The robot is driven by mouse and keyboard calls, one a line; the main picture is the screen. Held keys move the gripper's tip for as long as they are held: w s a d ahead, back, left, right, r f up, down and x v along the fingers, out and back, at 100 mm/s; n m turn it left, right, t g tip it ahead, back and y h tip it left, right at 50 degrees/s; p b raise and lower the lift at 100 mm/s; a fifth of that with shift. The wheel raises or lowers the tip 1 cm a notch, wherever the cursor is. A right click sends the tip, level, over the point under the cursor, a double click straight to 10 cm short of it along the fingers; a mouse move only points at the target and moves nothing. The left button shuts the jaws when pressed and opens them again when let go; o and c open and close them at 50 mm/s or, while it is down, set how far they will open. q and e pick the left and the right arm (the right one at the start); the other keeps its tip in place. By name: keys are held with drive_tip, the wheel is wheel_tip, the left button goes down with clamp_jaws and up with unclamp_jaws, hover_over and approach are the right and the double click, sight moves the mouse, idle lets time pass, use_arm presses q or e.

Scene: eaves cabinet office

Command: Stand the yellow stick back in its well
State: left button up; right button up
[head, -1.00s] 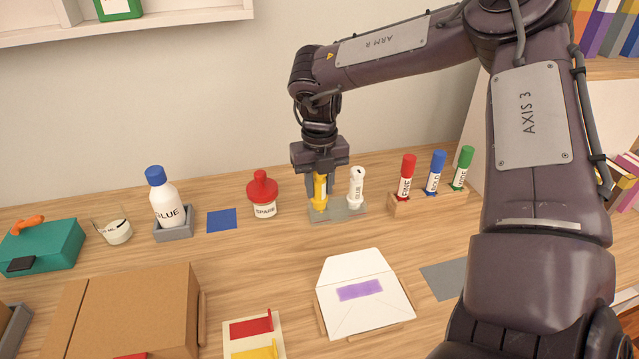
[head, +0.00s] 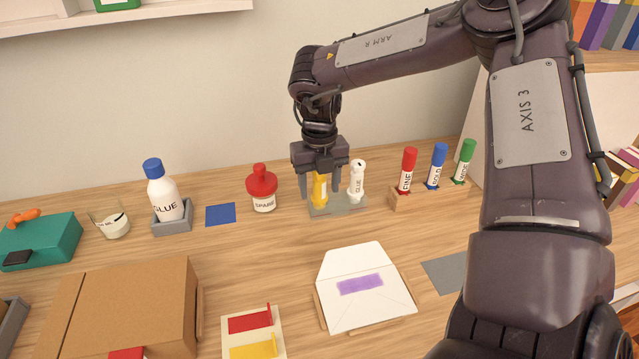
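The yellow stick (head: 319,191) stands upright at the left end of the grey two-place holder (head: 350,208). Its foot appears seated in the left well, though the well's rim is hard to make out. A white glue stick (head: 357,180) stands at the right end of the same holder. My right gripper (head: 321,192) is above the holder, pointing down. Its fingers are spread apart, one on each side of the yellow stick, with a gap showing at the left. The gripper's body hides the stick's top. My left gripper is out of view.
A red-capped spare bottle (head: 262,190) stands left of the holder. An open envelope (head: 363,305) lies in front, beside a cardboard box (head: 130,308). A glue bottle (head: 163,195) stands farther left.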

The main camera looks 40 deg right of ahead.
wheel_tip(320, 180, up, 8)
drive_tip(key=shift+f, duration=0.1)
idle(0.4)
drive_tip(key=shift+f, duration=0.1)
idle(0.5)
